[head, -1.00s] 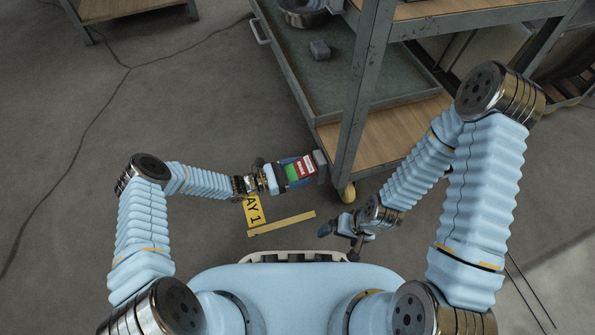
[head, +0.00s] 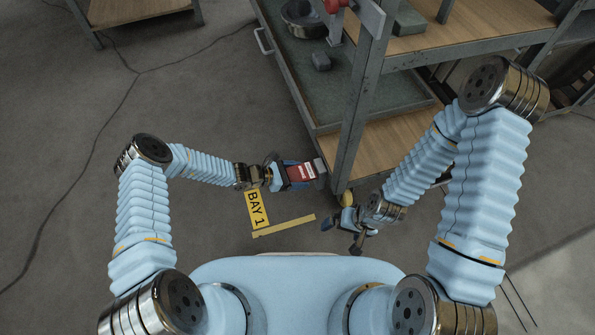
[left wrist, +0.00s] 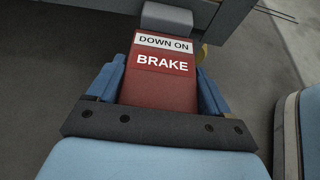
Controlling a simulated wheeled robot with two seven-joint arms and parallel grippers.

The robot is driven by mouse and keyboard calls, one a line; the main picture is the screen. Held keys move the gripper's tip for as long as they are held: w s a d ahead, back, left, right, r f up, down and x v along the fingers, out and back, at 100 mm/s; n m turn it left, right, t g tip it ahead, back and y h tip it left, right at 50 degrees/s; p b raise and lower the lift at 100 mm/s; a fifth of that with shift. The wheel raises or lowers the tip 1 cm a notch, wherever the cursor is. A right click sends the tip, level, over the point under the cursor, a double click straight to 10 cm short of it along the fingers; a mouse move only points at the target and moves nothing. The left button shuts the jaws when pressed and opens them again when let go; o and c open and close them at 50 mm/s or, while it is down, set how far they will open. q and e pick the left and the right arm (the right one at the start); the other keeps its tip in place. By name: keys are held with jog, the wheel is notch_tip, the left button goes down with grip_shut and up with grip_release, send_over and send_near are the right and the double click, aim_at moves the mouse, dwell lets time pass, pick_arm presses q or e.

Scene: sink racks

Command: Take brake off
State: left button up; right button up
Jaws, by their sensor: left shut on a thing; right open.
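The brake tab (head: 301,172) is a red block at the near corner of the grey cart, beside its leg. In the left wrist view the red brake tab (left wrist: 160,88) reads "DOWN ON" on a white band and "BRAKE" below. My left gripper (head: 299,173) is shut on it, with one blue finger along each side; the fingers of the left gripper (left wrist: 160,85) also show in the left wrist view. My right gripper (head: 341,234) is open and empty, low near the cart's front caster, apart from the brake tab.
The cart has a grey tray (head: 350,85) and wooden shelves (head: 388,140). A metal pot (head: 303,20) and a dark grey block (head: 321,61) are on the tray. A yellow "BAY 1" floor sign (head: 257,210) and yellow strip (head: 284,226) lie below.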

pick_arm(q)
jog(key=shift+r+y+p, duration=0.25)
jog(key=shift+y+p, duration=0.1)
jog(key=shift+y, duration=0.05)
jog(key=o, duration=1.4)
jog(key=p+v, duration=0.1)
jog(key=v, duration=1.3)
jog(key=shift+w, duration=0.1)
